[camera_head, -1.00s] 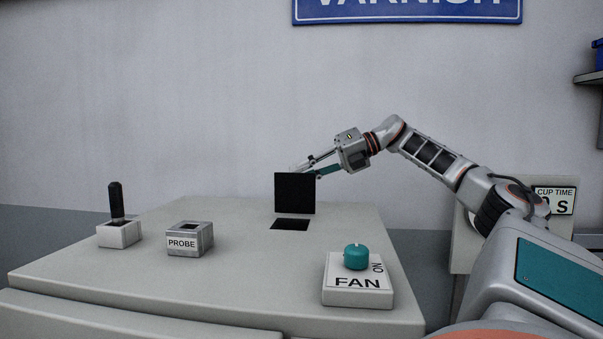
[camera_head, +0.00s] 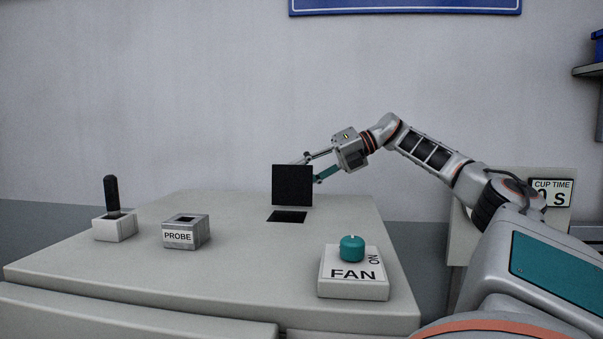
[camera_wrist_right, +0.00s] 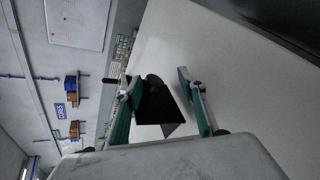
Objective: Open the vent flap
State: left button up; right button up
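The vent flap (camera_head: 292,185) is a black square plate standing upright at the back edge of a dark square opening (camera_head: 287,216) in the console top. My right gripper (camera_head: 311,168) is at the flap's upper right, partly hidden behind it. Its two fingers are spread apart. In the right wrist view the black flap (camera_wrist_right: 156,108) shows between the open fingers (camera_wrist_right: 160,104), close to the left finger. I cannot tell whether a finger touches it. My left gripper is not in view.
On the console top (camera_head: 235,265) stand a teal knob (camera_head: 352,248) on a FAN block, a PROBE socket block (camera_head: 187,232), and a black-handled lever (camera_head: 112,195) at the left. A CUP TIME display (camera_head: 553,193) is at the right. The wall is behind.

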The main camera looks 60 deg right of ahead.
jog(key=shift+f, duration=0.1)
jog(key=shift+d+f, duration=0.1)
jog(key=shift+s+d+r, duration=0.25)
jog(key=shift+s+d, duration=0.1)
jog(key=shift+d, duration=0.3)
jog(key=shift+s+d+r, duration=0.15)
jog(key=shift+s+d, duration=0.45)
jog(key=shift+s, duration=0.05)
jog(key=shift+s+d, duration=0.25)
jog(key=shift+d, duration=0.25)
jog(key=shift+s+d+r, duration=0.3)
jog(key=shift+s+d, duration=0.4)
jog(key=shift+d, duration=0.2)
jog(key=shift+s+d+r, duration=0.25)
jog(key=shift+s+d, duration=0.45)
jog(key=shift+d, duration=0.15)
